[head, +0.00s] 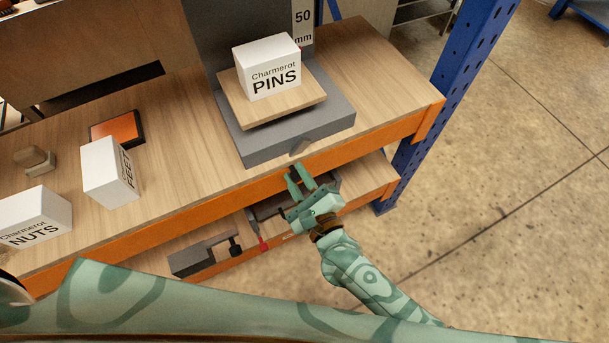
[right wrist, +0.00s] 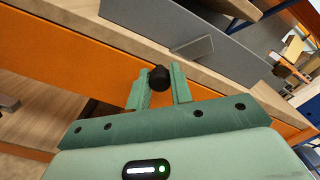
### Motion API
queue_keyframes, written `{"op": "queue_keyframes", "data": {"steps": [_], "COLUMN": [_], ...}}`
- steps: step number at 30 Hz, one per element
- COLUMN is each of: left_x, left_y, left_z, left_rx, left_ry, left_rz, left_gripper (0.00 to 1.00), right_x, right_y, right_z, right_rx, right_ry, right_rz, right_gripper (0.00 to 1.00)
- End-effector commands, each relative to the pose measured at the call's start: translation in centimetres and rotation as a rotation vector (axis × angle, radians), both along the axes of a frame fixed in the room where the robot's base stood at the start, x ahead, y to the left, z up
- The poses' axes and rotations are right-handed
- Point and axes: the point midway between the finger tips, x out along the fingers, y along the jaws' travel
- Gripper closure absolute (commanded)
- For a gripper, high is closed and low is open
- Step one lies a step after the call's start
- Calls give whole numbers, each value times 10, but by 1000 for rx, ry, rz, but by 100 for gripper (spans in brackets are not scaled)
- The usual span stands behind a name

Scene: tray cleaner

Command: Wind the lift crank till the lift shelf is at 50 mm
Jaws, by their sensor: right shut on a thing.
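The lift has a grey base (head: 335,120) on the bench. Its wooden lift shelf (head: 245,105) sits a little above the base and carries a white box marked PINS (head: 267,68). Behind it stands a scale plate (head: 303,18) marked 50 mm; the box hides its lower part. The crank arm (right wrist: 192,48) shows as a grey plate at the lift's front, and its black knob (right wrist: 160,78) lies between my fingers. My right gripper (head: 297,176) is shut on this knob (right wrist: 158,92) in front of the bench edge. My left gripper is not in view.
White boxes marked NUTS (head: 35,215) and FEET (head: 108,172) stand at the left by an orange-topped block (head: 117,128). A lower shelf (head: 365,180) holds a dark grey tool (head: 205,252). A blue upright (head: 440,90) stands right of the bench.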

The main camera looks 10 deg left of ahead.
Motion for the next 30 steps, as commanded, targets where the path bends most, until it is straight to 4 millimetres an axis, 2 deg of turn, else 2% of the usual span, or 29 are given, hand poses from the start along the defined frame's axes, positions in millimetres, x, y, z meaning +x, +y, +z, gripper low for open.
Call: {"op": "queue_keyframes", "data": {"steps": [12,30], "left_x": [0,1], "left_y": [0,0], "left_z": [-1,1], "left_rx": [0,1], "left_ry": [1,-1], "left_rz": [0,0], "left_gripper": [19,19], "right_x": [-11,-14], "right_y": [14,19], "right_z": [18,53], "right_rx": [320,782], "right_ry": [235,566], "right_rz": [4,4], "right_gripper": [100,100]}}
